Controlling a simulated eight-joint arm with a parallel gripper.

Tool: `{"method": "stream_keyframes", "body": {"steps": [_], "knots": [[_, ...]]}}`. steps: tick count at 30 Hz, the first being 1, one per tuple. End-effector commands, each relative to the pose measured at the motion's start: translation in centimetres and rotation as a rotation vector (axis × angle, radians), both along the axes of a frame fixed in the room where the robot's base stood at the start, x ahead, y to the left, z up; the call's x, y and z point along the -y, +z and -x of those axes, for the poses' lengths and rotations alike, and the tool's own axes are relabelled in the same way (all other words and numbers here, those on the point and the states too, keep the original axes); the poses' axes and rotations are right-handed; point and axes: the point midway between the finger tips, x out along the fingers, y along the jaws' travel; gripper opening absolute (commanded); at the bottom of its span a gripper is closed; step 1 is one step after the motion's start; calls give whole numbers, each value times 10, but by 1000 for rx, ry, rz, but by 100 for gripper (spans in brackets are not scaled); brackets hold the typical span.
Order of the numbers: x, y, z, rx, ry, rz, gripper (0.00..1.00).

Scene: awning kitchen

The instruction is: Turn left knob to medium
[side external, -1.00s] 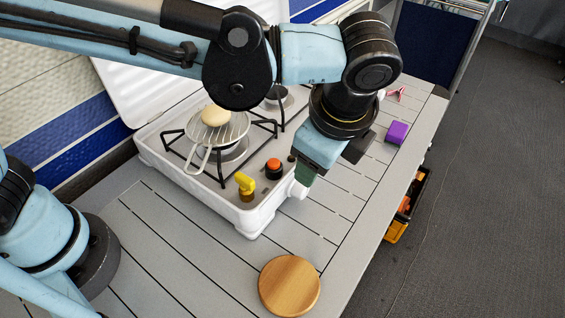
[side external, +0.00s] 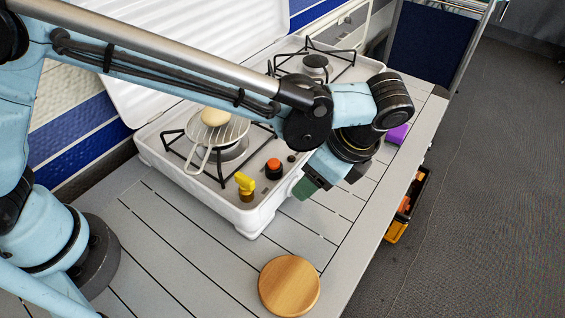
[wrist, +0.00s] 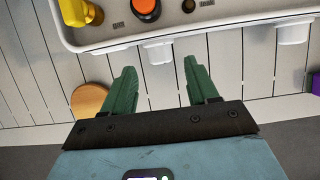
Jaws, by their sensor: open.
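The white camping stove (side external: 250,215) has a yellow knob (side external: 244,184) at the left of its front panel and a black knob with an orange-red top (side external: 273,168) to its right. In the wrist view the yellow knob (wrist: 72,12) is at the top left, cut by the edge, and the orange-red knob (wrist: 145,8) is at the top middle. My gripper (side external: 306,185) is in front of the stove's front edge, to the right of both knobs in the side view. Its green fingers (wrist: 159,68) are open with nothing between them, apart from both knobs.
A pan-like wire rack (side external: 222,130) with a pale round item (side external: 214,116) sits on the left burner. A round wooden board (side external: 289,286) lies near the slatted table's front. A purple block (side external: 398,133) lies at the right. The table left of the board is clear.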

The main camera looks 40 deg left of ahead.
Motion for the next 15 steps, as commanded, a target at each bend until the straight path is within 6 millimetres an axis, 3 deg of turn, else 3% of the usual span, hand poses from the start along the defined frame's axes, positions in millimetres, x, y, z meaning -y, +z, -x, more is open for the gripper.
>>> {"method": "stream_keyframes", "body": {"steps": [6,15], "knots": [[-12,-29,0,1,2,0,59],[-18,-43,0,1,1,0,59]]}}
